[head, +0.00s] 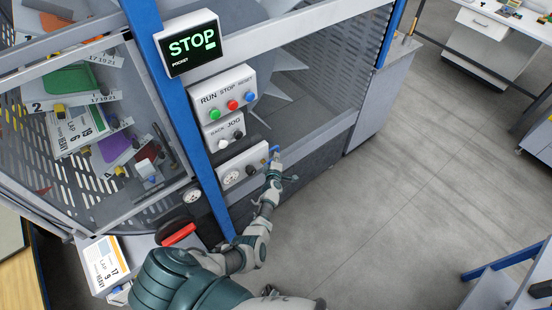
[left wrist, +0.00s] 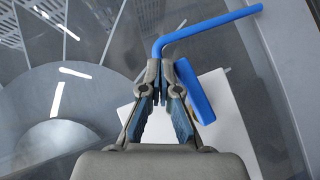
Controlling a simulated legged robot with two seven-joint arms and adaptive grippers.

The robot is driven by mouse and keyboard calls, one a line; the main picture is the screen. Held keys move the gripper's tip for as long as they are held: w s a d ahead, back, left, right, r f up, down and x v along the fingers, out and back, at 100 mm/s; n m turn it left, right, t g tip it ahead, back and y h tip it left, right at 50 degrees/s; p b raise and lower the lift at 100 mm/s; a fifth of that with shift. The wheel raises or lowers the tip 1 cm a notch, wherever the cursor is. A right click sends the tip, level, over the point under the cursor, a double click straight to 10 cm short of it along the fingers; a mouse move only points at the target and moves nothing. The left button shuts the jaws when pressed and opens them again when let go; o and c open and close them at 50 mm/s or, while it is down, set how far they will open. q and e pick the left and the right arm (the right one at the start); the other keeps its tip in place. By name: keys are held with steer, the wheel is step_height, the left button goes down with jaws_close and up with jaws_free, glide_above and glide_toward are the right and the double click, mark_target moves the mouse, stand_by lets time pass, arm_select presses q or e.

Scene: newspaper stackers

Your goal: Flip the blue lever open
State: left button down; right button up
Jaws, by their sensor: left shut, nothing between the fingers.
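The blue lever (head: 275,149) shows small at the right end of the lowest white panel on the machine front, partly hidden by my left gripper. In the left wrist view a thin blue bent rod (left wrist: 212,26) reaches to the upper right, and a thicker blue bar (left wrist: 196,92) slants down beside the right finger. I cannot tell how these two parts join. My left gripper (head: 273,166) is at the lever; in the left wrist view its fingertips (left wrist: 164,66) are together with nothing between them, close to both blue parts. Whether they touch is unclear. My right gripper is not in view.
The control panel (head: 224,92) with green, red and blue buttons sits above the lever, under a STOP display (head: 190,45). A lower panel carries a dial (head: 231,178). A red handle (head: 178,233) is at lower left. Grey floor (head: 400,190) is clear to the right.

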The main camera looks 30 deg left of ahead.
arm_select(q)
steer(key=shift+a, duration=0.1)
stand_by(0.3)
steer(key=v, duration=1.2)
steer(key=shift+w+f, duration=0.1)
